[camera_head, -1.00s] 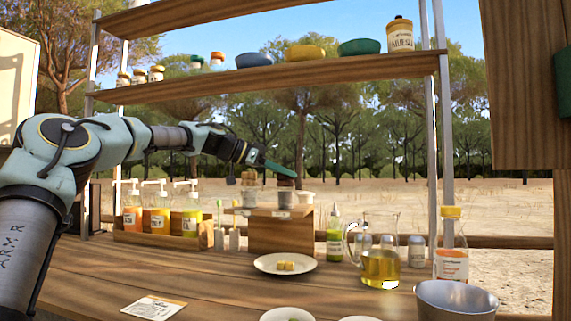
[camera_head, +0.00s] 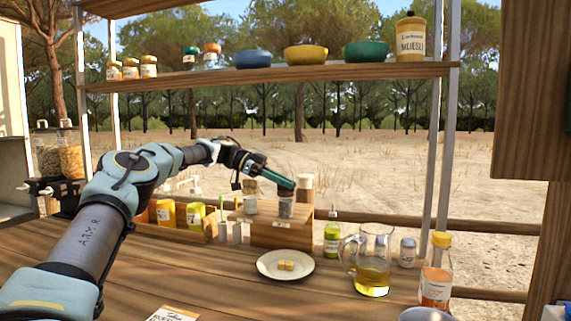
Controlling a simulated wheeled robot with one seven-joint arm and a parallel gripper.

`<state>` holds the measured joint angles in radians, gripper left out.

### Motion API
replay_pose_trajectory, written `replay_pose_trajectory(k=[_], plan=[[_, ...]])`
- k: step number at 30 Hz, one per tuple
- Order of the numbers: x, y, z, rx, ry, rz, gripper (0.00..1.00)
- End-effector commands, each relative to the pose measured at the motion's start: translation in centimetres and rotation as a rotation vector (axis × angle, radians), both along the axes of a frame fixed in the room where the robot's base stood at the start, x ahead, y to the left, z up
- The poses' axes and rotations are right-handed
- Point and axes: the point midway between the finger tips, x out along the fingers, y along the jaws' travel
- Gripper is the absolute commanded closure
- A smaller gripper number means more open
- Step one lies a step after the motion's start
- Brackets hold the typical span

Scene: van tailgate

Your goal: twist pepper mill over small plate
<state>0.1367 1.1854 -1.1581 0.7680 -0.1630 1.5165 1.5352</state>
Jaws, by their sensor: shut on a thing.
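A small mill-like jar with a dark brown top and a pale label (camera_head: 286,206) stands upright at the wooden riser box, in the middle of the counter. My gripper (camera_head: 286,186) reaches in from the left and is shut on its dark top. The fingers are small and partly hidden here. Whether the jar's base touches the riser cannot be told. A small white plate (camera_head: 268,273) with a few yellow cubes lies on the counter in front of the riser, below my gripper.
The wooden riser (camera_head: 280,236) holds other small jars beside the mill. A glass jug of yellow liquid (camera_head: 372,277), a green bottle (camera_head: 332,240) and an orange-labelled bottle (camera_head: 436,280) stand to the right. A shelf (camera_head: 270,76) with bowls hangs above. The front counter is fairly clear.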

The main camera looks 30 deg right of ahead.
Motion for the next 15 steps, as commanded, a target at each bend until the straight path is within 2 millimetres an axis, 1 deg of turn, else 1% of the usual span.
replay_pose_trajectory(k=[1, 9, 15], plan=[[-0.02, -0.09, 0.77, 0.002, 0.003, -0.021, 1.0], [-0.07, -0.06, 0.45, 0.003, 0.001, -0.114, 1.0], [-0.07, -0.02, 0.16, 0.002, 0.001, -0.149, 1.0]])
